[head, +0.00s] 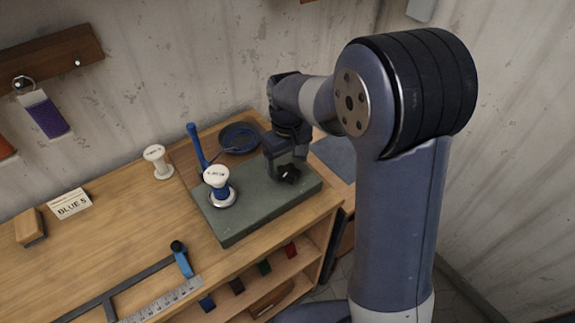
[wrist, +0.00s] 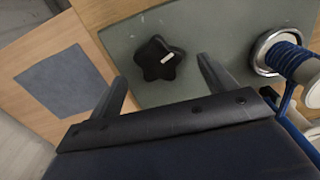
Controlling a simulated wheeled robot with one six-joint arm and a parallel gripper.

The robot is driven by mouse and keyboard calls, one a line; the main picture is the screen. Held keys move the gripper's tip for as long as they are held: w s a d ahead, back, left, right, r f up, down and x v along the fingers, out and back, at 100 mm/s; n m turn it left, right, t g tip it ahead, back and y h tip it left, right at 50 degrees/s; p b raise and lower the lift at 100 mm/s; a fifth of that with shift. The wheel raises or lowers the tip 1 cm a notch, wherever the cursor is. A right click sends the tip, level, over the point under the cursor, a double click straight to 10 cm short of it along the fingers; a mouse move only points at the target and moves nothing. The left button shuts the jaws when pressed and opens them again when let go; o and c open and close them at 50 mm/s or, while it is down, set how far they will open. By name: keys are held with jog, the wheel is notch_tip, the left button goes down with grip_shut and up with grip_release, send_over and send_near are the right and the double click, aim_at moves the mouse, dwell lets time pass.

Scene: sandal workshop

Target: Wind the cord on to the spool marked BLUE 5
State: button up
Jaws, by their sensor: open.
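A white-topped spool (head: 217,175) with blue cord wound round its core stands upright on a round metal seat on the green-grey board. Its top lettering is too small to read surely. In the wrist view the blue windings (wrist: 287,56) show at the right. A blue upright arm (head: 196,146) stands behind the spool. A dark dish (head: 222,144) holds a coil of blue cord (head: 240,134). A black star knob (head: 289,174) is on the board. My gripper (head: 283,163) is over it, open; in the wrist view the knob (wrist: 158,58) lies just ahead of the fingers.
Another white spool (head: 157,163) stands left of the board (head: 239,232). A card reading BLUE 5 (head: 71,204) and a wooden block (head: 30,226) lie farther left. A ruler (head: 165,303) and a blue-handled tool (head: 182,262) lie in front. A wall rack (head: 50,56) holds tags.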

aim_at(288, 173)
jog(key=shift+f, duration=1.5)
jog(key=c, duration=1)
